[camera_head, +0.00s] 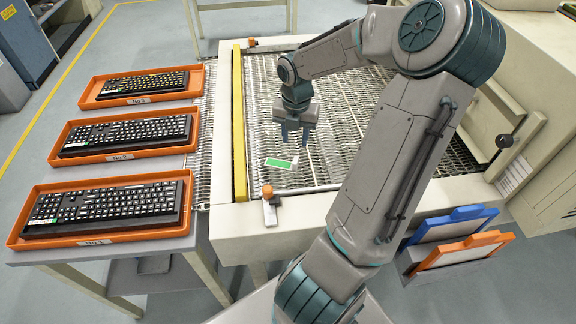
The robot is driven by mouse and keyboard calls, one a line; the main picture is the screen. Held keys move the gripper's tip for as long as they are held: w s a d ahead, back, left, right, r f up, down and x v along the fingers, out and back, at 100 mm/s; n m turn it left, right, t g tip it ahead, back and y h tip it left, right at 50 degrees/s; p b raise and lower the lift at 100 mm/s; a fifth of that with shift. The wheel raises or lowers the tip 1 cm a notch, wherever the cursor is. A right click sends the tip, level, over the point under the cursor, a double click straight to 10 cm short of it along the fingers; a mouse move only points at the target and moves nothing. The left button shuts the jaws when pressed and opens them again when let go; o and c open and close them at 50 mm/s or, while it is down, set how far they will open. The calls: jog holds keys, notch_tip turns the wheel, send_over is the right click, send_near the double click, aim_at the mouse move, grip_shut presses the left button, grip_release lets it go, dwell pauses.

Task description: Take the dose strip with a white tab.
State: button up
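The dose strip (278,163) is a small flat green piece with a white border, lying on the metal mesh belt. Its white tab (295,161) shows at the right end. My gripper (294,142) hangs above and slightly beyond the strip with its fingers pointing down. The two fingers are apart, with nothing visible between them. The strip and the gripper appear apart.
A yellow bar (239,125) runs along the belt's left side. An orange knob (267,190) stands on the near frame corner. Three orange trays (100,237) with keyboards stand at left. Blue (455,221) and orange (463,247) frames sit at lower right. The mesh belt (345,115) is otherwise mostly clear.

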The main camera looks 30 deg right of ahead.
aim_at(295, 160)
jog(key=f, duration=0.2)
jog(key=f+b, duration=0.1)
jog(key=f, duration=0.2)
jog(key=s+f, duration=0.1)
jog(key=f, duration=0.1)
jog(key=shift+a+f, duration=0.15)
jog(key=shift+f, duration=0.2)
grip_shut()
